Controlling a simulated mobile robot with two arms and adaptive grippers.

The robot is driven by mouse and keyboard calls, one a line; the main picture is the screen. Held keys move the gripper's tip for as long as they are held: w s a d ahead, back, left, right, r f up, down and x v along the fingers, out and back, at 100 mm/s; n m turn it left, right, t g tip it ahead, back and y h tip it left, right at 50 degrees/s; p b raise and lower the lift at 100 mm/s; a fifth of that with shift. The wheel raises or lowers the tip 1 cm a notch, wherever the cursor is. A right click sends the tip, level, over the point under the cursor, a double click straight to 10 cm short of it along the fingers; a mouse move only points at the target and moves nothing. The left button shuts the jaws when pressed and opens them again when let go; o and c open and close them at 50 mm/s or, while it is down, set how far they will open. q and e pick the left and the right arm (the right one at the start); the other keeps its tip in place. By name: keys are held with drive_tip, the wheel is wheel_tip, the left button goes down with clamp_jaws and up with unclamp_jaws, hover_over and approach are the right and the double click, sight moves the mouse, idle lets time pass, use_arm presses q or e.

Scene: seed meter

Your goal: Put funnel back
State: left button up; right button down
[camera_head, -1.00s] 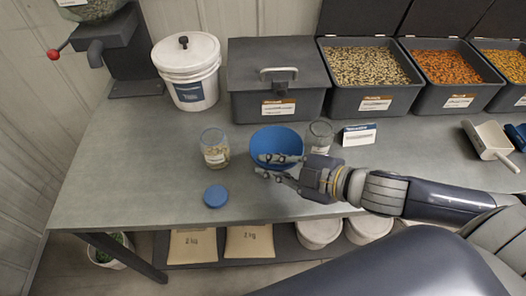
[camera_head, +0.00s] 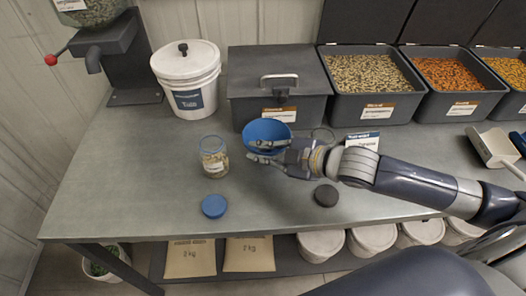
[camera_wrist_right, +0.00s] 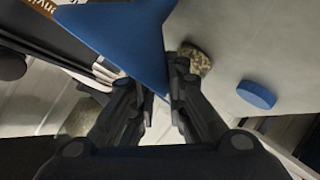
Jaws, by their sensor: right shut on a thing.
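The blue funnel (camera_head: 268,134) is held near the middle of the bench, just in front of the closed grey bin. My right gripper (camera_head: 258,152) is shut on the funnel's near side. In the right wrist view the funnel (camera_wrist_right: 125,40) fills the upper middle, its narrow part between the fingers of the right gripper (camera_wrist_right: 160,95). A glass jar (camera_head: 214,158) partly filled with pale seeds stands left of the funnel. Another glass jar (camera_head: 322,136) is mostly hidden behind my right wrist. My left gripper does not show.
A blue lid (camera_head: 214,206) and a black lid (camera_head: 326,195) lie on the bench. A closed grey bin (camera_head: 277,85) and a white bucket (camera_head: 187,80) stand at the back. Open seed bins (camera_head: 373,85) and a scoop (camera_head: 492,147) are to the right. The front left bench is clear.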

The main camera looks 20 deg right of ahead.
drive_tip(key=shift+f, duration=0.4)
drive_tip(key=shift+f, duration=0.1)
drive_tip(key=c, duration=1.6)
unclamp_jaws()
drive_tip(key=shift+f, duration=0.1)
